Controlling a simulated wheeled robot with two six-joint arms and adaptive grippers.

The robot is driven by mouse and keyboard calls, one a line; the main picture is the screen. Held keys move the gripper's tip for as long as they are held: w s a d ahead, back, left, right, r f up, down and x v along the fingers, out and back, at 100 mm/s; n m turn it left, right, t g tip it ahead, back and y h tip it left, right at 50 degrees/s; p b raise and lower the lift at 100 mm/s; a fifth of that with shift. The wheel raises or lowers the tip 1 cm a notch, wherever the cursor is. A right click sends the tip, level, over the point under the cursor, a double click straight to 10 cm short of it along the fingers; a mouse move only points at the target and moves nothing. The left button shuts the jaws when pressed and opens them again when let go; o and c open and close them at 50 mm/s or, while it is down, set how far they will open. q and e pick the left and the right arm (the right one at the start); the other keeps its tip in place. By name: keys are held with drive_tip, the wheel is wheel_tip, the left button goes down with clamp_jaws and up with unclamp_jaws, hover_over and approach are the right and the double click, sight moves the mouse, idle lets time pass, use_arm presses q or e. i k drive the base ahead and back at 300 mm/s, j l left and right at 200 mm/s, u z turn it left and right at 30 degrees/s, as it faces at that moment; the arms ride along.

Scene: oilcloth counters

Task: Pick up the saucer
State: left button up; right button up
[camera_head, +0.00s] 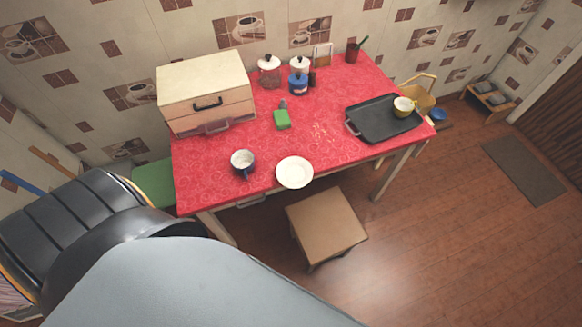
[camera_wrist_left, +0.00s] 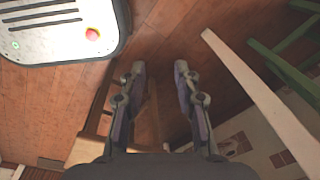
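The saucer (camera_head: 294,172) is a white round dish lying flat on the red-covered table (camera_head: 330,138), close to its front edge. A dark mug (camera_head: 243,163) with pale contents stands just left of it, apart from it. My left gripper (camera_wrist_left: 161,68) shows only in the left wrist view, where its two fingers are spread apart with nothing between them. It is over the wooden floor, and the saucer is not in that view. A large part of my arm fills the lower left of the head view. My right gripper is not in view.
A stool (camera_head: 326,226) is in front of the table. The table is bare right of the saucer.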

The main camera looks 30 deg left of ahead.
sight(292, 172)
drive_tip(key=k+u, duration=0.25)
drive_tip(key=u, duration=0.15)
drive_tip(key=k+j+u, duration=0.15)
drive_tip(key=u, duration=0.25)
drive_tip(key=l+u, duration=0.1)
drive_tip(key=u, duration=0.65)
drive_tip(key=l+u, duration=0.1)
drive_tip(key=u, duration=0.65)
drive_tip(key=k+l, duration=0.1)
drive_tip(key=l, duration=0.45)
drive_tip(key=k+l, duration=0.1)
drive_tip(key=l, duration=0.95)
drive_tip(key=k+l, duration=0.15)
drive_tip(key=l, duration=0.35)
drive_tip(key=k+l, duration=0.1)
drive_tip(key=l, duration=0.45)
drive_tip(key=k+l, duration=0.1)
drive_tip(key=l, duration=0.4)
